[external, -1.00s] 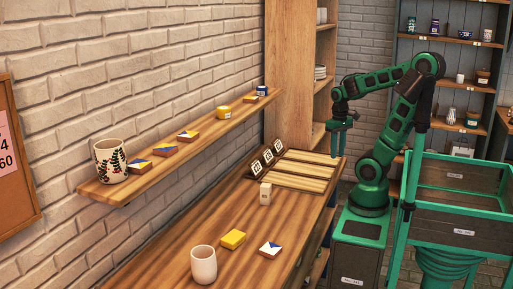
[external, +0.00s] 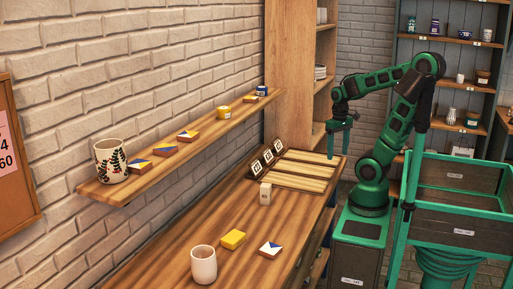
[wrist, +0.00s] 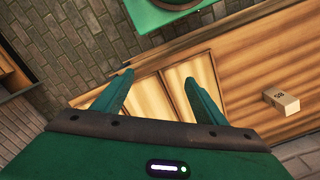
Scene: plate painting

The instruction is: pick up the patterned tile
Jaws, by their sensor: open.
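A patterned tile (external: 270,250) in blue and white with orange edges lies flat on the wooden counter, near the front. Similar patterned tiles lie on the wall shelf, one by the mug (external: 138,165), one beside it (external: 164,149) and one farther along (external: 188,136). My gripper (external: 338,154) is open and empty above the counter's far end, by the slatted board, well away from the counter tile. In the wrist view my gripper (wrist: 160,78) shows its two fingers apart with nothing between them. No patterned tile shows there.
A small beige block (external: 265,193) stands mid-counter, also in the wrist view (wrist: 281,101). A slatted board (external: 290,181) with dark cards lies behind. The counter between block and tiles is clear.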

